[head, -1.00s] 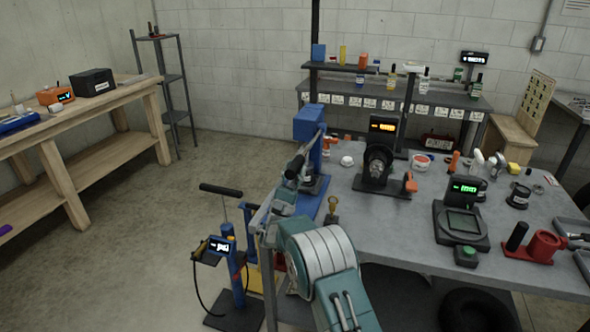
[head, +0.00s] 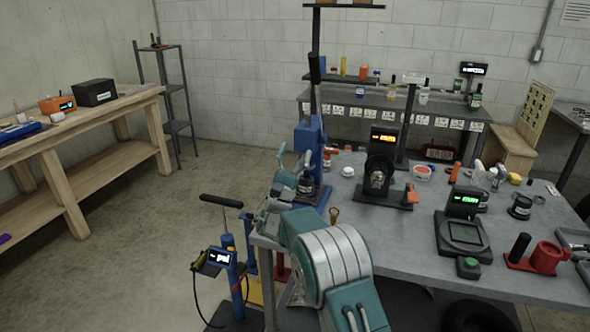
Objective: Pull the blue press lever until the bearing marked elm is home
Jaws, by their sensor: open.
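The blue press (head: 310,140) stands at the left edge of the grey table. Its lever (head: 314,70) stands upright above it, with a dark grip at the top. My gripper (head: 292,160) is low in front of the press, its fingers apart and empty. It is well below the lever's grip and not touching it. A small dark and silver part (head: 307,186) shows at the foot of the press, partly behind my gripper. I cannot read any elm mark or tell how the bearing sits.
A black machine with an orange display (head: 383,160) stands right of the press. A scale (head: 462,233) and a red holder (head: 546,257) lie further right. A blue pump stand (head: 232,270) is on the floor at left.

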